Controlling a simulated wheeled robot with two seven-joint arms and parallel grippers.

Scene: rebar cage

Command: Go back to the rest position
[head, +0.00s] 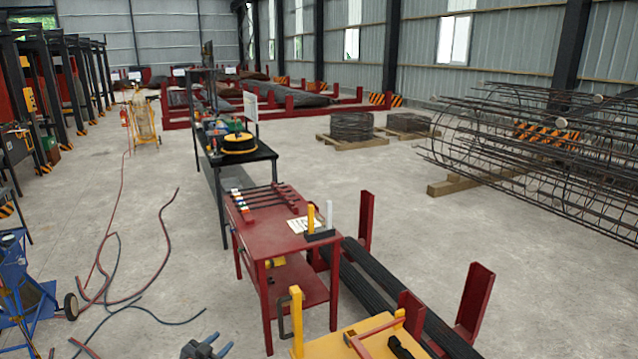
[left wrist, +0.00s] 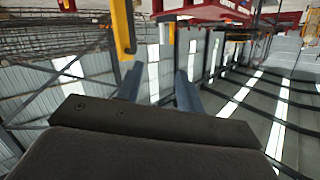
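My left gripper (head: 215,344) shows at the bottom edge of the head view, left of the yellow-topped table. Its two blue-grey fingers are apart with nothing between them. In the left wrist view the fingers (left wrist: 160,92) also stand apart and empty, and the scene there looks upside down. My right gripper is in neither view. The rebar cage (head: 540,155) lies on wooden supports at the right, far from my left gripper.
A yellow-topped table (head: 345,346) with an upright yellow post stands close in front. Behind it are a red table (head: 262,212) with tools and a black table (head: 262,153). Black bars (head: 375,285) lie between red posts. Hoses (head: 120,285) cross the floor at left.

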